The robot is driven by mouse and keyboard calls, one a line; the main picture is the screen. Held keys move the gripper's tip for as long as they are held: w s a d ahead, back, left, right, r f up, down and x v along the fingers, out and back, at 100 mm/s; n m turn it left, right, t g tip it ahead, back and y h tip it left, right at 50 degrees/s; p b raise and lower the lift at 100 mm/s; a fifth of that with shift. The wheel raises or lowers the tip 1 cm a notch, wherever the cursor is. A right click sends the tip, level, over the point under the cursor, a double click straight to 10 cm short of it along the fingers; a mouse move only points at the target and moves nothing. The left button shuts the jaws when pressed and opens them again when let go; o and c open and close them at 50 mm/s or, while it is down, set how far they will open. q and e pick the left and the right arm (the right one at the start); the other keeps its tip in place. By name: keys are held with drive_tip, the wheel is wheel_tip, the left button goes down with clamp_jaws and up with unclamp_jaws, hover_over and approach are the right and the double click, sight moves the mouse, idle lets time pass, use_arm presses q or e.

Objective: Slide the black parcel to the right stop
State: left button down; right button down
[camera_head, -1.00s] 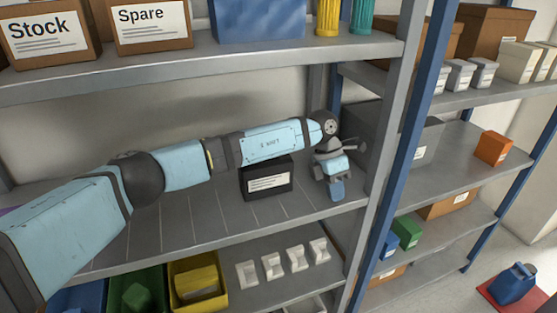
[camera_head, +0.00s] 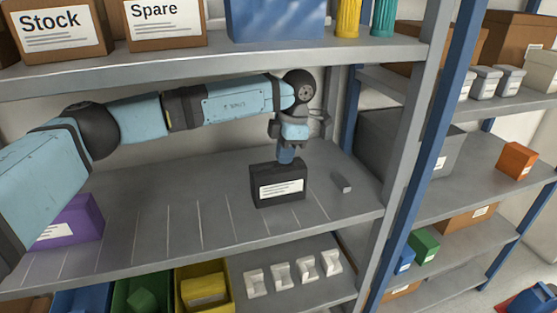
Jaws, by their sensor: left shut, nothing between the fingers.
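The black parcel (camera_head: 278,185) with a white label stands upright on the middle grey shelf, right of the shelf's centre. A small grey block (camera_head: 342,183), which looks like the right stop, lies to its right, with a gap of bare shelf between them. My left gripper (camera_head: 286,156) points down at the parcel's top edge, its fingers shut and empty. The fingertips are partly hidden by the parcel, and I cannot tell whether they touch it. My right gripper is not in view.
A purple box (camera_head: 70,226) stands at the left of the same shelf (camera_head: 190,215), with clear marked lanes between it and the parcel. The upper shelf (camera_head: 210,60) runs above my arm. A grey upright (camera_head: 398,150) bounds the shelf at the right.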

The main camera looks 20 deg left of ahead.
use_arm(q)
drive_tip(key=shift+s+a, duration=0.4)
drive_tip(key=shift+a, duration=0.25)
drive_tip(key=shift+s+f, duration=0.15)
drive_tip(key=shift+f, duration=0.65)
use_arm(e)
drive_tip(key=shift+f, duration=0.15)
